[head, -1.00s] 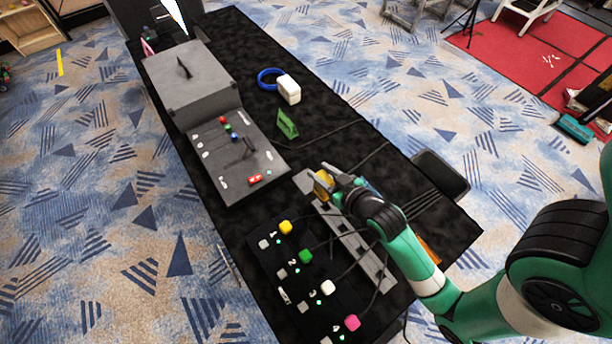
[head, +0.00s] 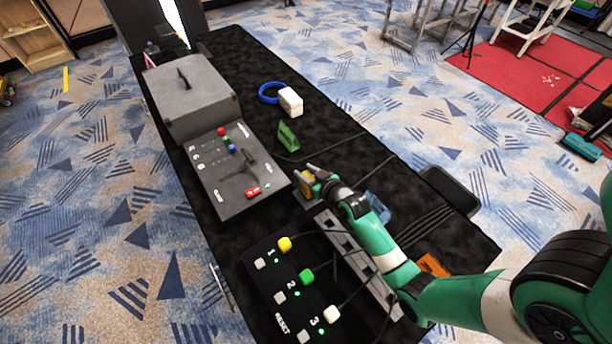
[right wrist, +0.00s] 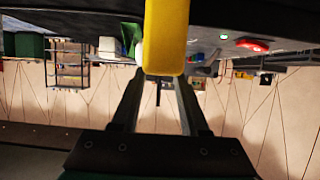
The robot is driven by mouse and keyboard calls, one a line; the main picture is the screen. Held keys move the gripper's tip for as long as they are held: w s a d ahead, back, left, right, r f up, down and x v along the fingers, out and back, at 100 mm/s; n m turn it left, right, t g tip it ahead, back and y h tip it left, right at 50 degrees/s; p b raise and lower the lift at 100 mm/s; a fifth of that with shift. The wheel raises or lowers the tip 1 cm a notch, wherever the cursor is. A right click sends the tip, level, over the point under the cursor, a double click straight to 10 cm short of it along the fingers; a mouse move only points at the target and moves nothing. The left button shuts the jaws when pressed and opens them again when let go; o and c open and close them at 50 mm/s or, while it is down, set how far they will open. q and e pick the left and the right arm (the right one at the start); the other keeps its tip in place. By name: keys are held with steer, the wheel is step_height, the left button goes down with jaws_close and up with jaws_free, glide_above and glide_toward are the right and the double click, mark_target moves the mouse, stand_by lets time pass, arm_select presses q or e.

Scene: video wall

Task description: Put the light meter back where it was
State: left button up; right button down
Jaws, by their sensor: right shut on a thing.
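The light meter, as I take it, is a yellow block (head: 306,184) held at the tips of my right gripper (head: 313,178). In the right wrist view the yellow block (right wrist: 166,38) fills the space between the two dark fingers, which are shut on it. In the head view it is over or beside a small grey plate (head: 300,199), right of the sloped grey console. I cannot tell whether it touches the plate or the table. My fingers hide part of it. My left gripper is not in view.
The grey console (head: 235,200) has small coloured buttons and a red one. A black button panel (head: 285,283) and a slotted grey rail (head: 362,268) lie nearer me. A green piece (head: 287,136), white block (head: 291,101) and blue ring (head: 268,93) stand farther back. Cables cross the table.

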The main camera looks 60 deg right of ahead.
steer(key=shift+f, duration=0.2)
steer(key=shift+f, duration=0.15)
steer(key=shift+c, duration=2.1)
jaws_free()
steer(key=shift+s+a+r+p, duration=0.15)
steer(key=shift+s+r+p, duration=0.1)
steer(key=shift+r+p, duration=0.1)
steer(key=p+v, duration=0.3)
steer(key=v, duration=0.8)
steer(key=shift+s+a+p, duration=0.2)
steer(key=shift+p, duration=0.1)
